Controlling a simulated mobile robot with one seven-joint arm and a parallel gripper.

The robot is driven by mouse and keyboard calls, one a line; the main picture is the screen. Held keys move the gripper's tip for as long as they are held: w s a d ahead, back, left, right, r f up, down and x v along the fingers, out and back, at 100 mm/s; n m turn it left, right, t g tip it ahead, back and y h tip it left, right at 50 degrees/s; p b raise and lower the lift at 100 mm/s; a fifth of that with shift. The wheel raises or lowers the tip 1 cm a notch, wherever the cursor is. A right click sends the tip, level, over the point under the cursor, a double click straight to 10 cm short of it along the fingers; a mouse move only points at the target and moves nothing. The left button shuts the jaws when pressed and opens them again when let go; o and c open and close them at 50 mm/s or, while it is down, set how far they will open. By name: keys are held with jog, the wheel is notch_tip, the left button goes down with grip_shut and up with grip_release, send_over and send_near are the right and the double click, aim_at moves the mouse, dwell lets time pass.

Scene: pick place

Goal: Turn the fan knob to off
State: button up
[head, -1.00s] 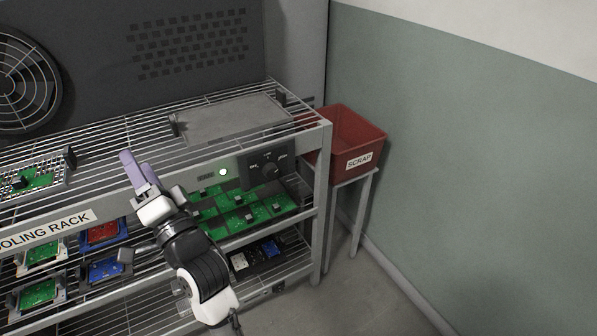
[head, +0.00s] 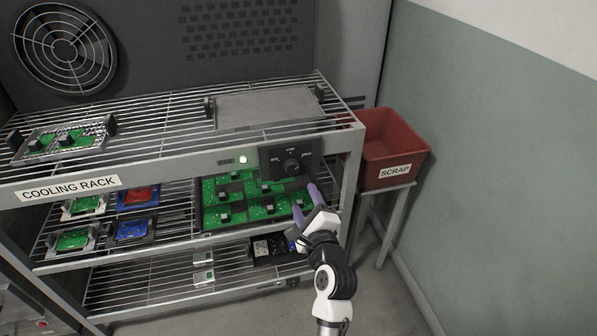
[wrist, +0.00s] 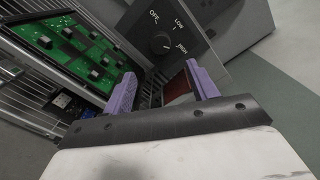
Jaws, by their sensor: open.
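The fan knob (head: 291,165) is a round black dial on a dark panel at the right end of the rack's top front rail. In the wrist view the knob (wrist: 161,43) shows with the labels OFF, LOW and HIGH around it. Its pointer seems turned toward HIGH, but it is too small to be sure. My gripper (head: 312,196), with purple fingers, is in front of the rack, below and right of the knob. In the wrist view my gripper (wrist: 161,88) is open and empty, its fingers apart from the knob.
Green circuit boards (head: 232,207) lie on the shelf below. A red scrap bin (head: 403,140) stands to the right. A grey tray (head: 268,108) lies on the top shelf. The floor in front is clear.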

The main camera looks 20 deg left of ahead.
aim_at(293, 170)
jog(key=p+x, duration=0.2)
jog(key=x, duration=0.9)
jog(key=shift+w+a, duration=0.15)
jog(key=shift+c, duration=0.5)
jog(key=c, duration=0.9)
